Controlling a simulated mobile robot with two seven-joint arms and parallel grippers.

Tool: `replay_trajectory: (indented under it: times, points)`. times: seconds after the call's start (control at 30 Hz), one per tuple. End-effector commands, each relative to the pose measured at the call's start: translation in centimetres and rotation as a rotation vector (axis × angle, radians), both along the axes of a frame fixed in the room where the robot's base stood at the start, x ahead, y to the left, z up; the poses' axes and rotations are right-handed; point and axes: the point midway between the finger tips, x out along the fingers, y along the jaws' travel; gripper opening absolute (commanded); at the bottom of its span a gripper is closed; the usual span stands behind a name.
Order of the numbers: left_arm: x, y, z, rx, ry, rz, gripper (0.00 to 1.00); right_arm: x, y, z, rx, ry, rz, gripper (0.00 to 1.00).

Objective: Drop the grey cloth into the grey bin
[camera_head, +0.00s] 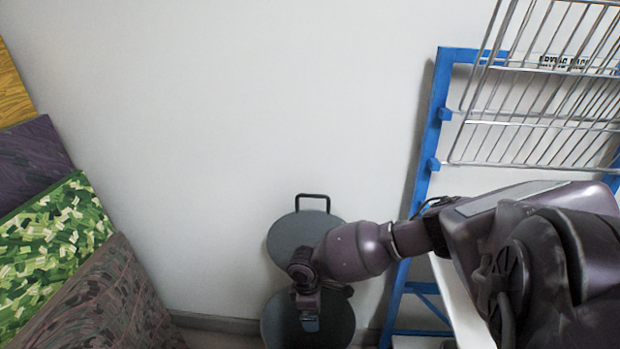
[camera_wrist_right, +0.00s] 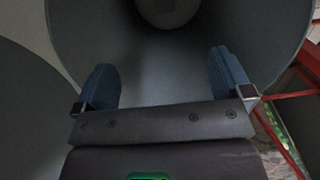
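The grey bin (camera_head: 340,318) stands on the floor against the wall, with its round lid (camera_head: 288,237) open and upright behind it. My right gripper (camera_head: 309,318) is over the bin's mouth, pointing down. In the right wrist view my right gripper (camera_wrist_right: 164,80) has its two blue fingers wide apart with nothing between them. The bin's inner wall (camera_wrist_right: 278,38) surrounds the fingers there. A rounded dark grey shape shows deep inside; I cannot tell whether it is the cloth or the bin's bottom. I see no cloth elsewhere. My left gripper is out of view.
A blue frame (camera_head: 436,120) with a wire rack (camera_head: 540,120) stands at the right, close to my right arm. Patterned stair-like blocks (camera_head: 52,245) rise at the left. The wall and floor between them and the bin are clear.

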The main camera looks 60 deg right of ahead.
Motion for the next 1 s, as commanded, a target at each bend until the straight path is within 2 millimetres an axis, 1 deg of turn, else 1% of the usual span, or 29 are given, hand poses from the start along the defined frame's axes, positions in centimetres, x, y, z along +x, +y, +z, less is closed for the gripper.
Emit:
replay_trajectory:
  times: [0.17, 0.27, 0.37, 0.47, 0.6, 0.7, 0.83, 1.0]
  points:
    - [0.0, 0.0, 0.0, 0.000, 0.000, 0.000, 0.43, 0.0, 0.0, 0.0, 0.000, 0.000, 0.000, 0.97]
    - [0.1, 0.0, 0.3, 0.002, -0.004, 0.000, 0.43, 0.1, 0.0, 0.5, 0.000, -0.002, 0.000, 0.97]
    - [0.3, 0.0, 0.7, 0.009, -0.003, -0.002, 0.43, 0.4, 0.1, 1.8, 0.000, -0.007, 0.000, 0.97]
    - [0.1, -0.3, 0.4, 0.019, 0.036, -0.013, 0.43, 0.7, 0.2, 3.7, 0.001, -0.012, 0.001, 0.97]
    - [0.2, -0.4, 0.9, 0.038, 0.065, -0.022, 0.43, 1.0, 0.3, 6.4, 0.001, -0.013, 0.000, 0.97]
    - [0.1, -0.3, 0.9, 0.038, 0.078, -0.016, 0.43, 1.1, 0.4, 8.1, 0.000, -0.012, 0.001, 0.97]
    - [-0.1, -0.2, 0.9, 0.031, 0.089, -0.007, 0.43, 1.2, 0.6, 9.7, 0.000, -0.008, 0.000, 0.97]
    - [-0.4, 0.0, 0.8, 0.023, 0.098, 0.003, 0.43, 1.2, 0.6, 10.7, 0.000, -0.004, 0.000, 0.97]
